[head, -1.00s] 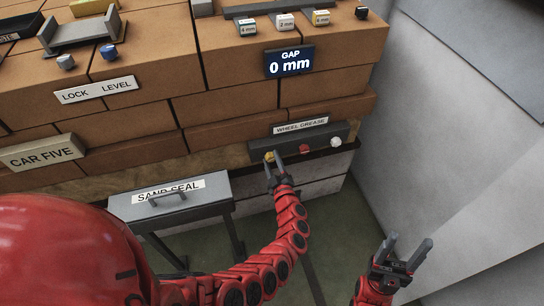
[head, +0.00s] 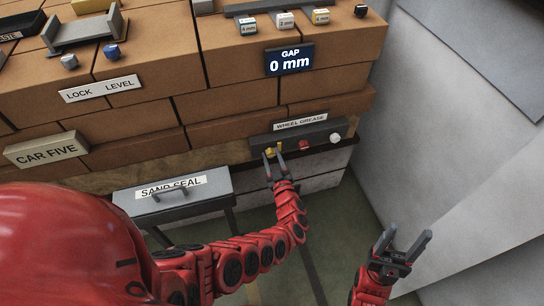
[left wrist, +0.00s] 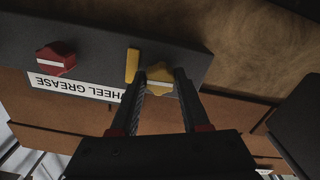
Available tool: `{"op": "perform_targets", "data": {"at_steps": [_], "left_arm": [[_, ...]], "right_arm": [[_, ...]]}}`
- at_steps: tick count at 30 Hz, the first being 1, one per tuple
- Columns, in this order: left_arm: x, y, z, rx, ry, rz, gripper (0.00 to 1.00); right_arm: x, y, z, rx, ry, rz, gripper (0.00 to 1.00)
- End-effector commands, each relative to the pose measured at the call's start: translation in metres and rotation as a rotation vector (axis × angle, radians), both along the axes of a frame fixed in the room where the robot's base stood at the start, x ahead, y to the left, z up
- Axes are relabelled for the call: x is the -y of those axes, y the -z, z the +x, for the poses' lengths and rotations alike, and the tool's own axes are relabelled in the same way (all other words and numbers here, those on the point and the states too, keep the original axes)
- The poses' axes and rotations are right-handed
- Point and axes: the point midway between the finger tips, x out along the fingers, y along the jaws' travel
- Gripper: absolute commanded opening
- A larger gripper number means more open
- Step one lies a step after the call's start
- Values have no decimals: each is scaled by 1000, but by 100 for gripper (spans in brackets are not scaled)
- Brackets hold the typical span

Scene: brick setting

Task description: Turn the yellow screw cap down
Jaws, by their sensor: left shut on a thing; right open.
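The yellow screw cap (left wrist: 158,84) is a small lobed knob with a pale line across its face. It sits at one end of a dark grey bar (left wrist: 95,32) labelled WHEEL GREASE. In the head view it is small and partly hidden at my left gripper (head: 273,154). In the left wrist view my left gripper (left wrist: 159,78) has one finger on each side of the cap and is shut on it. A yellow upright strip (left wrist: 132,65) stands on the bar beside the cap. My right gripper (head: 403,243) is open and empty, low at the right.
A red cap (head: 305,145) and a white cap (head: 335,137) sit further right on the bar. A grey SAND SEAL box (head: 215,183) stands left of my left forearm. Brickwork rises behind the bar. A pale wall (head: 450,120) is at the right.

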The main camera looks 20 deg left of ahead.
Motion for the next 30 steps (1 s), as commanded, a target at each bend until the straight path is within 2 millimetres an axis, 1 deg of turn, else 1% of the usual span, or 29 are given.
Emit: {"op": "perform_targets", "data": {"at_steps": [6,7,11,12,20,23,26,30], "left_arm": [[0,2,-1,-2,0,-3,0],[0,2,-1,-2,0,-3,49],[0,1,0,-2,0,-3,73],[0,1,0,-1,0,-2,76],[0,1,0,0,1,-3,76],[3,0,-3,0,0,-4,76],[8,-1,-12,1,0,-5,76],[22,1,-32,-2,1,-6,76]], "right_arm": [[0,0,0,0,0,0,59],[0,0,0,0,0,0,59],[0,0,0,0,0,0,59],[0,0,0,0,0,0,59],[0,0,0,0,0,0,59],[0,-2,0,0,0,0,59],[0,-5,0,0,0,0,59],[0,-9,0,0,0,0,59]]}}
